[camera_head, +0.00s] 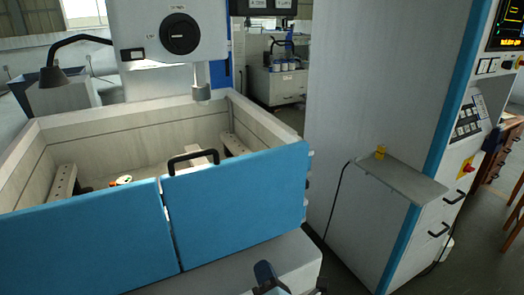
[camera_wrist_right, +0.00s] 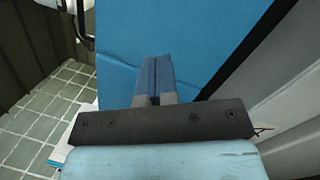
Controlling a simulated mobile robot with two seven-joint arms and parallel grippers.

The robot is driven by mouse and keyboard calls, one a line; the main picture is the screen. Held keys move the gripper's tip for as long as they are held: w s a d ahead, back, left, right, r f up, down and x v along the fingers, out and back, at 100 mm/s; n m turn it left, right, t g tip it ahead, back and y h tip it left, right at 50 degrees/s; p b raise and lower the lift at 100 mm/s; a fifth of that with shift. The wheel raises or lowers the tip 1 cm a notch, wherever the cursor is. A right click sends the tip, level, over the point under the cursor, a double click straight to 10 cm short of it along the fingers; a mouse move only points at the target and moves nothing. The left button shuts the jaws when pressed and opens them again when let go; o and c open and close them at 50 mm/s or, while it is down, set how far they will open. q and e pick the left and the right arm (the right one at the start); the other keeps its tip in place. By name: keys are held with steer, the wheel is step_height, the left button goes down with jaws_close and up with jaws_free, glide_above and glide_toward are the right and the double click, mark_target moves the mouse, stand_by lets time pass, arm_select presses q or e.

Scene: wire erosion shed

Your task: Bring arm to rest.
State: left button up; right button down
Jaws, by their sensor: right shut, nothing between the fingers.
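My right gripper (camera_head: 265,273) shows at the bottom middle of the head view, in front of the machine's blue tank doors and low grey base. In the right wrist view the gripper (camera_wrist_right: 155,75) has its two blue fingers together with nothing between them. Behind the fingers is a blue panel (camera_wrist_right: 190,35); I see no contact between it and the fingers. My left gripper does not show in either view.
A machine tank with blue doors (camera_head: 235,195) and a black handle (camera_head: 193,158) fills the left.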

steer(key=s+d+f+m+g+h, duration=0.3)
steer(key=d+m+h, duration=0.2)
steer(key=d+m, duration=0.35)
steer(key=s+d+f+m+g+h, duration=0.2)
steer(key=s+d+f+m+h, duration=0.15)
steer(key=d+m, duration=0.55)
steer(key=s+d+f+m+g+y, duration=0.1)
steer(key=s+d+m+g, duration=0.35)
steer(key=s, duration=0.45)
steer(key=s+d+f+m+g, duration=0.1)
steer(key=s+d+m+g, duration=0.35)
steer(key=s, duration=0.45)
steer(key=w+a+f+n+t+y+p, duration=0.1)
steer(key=w+a+f+t+y+p, duration=0.2)
steer(key=p, duration=0.6)
steer(key=w+a+t, duration=0.2)
steer(key=a+t, duration=0.1)
steer(key=shift+w+a+f+t+p, duration=0.15)
steer(key=shift+a+f+t+p, duration=0.15)
steer(key=shift+a+f+p, duration=0.1)
steer(key=shift+n, duration=0.25)
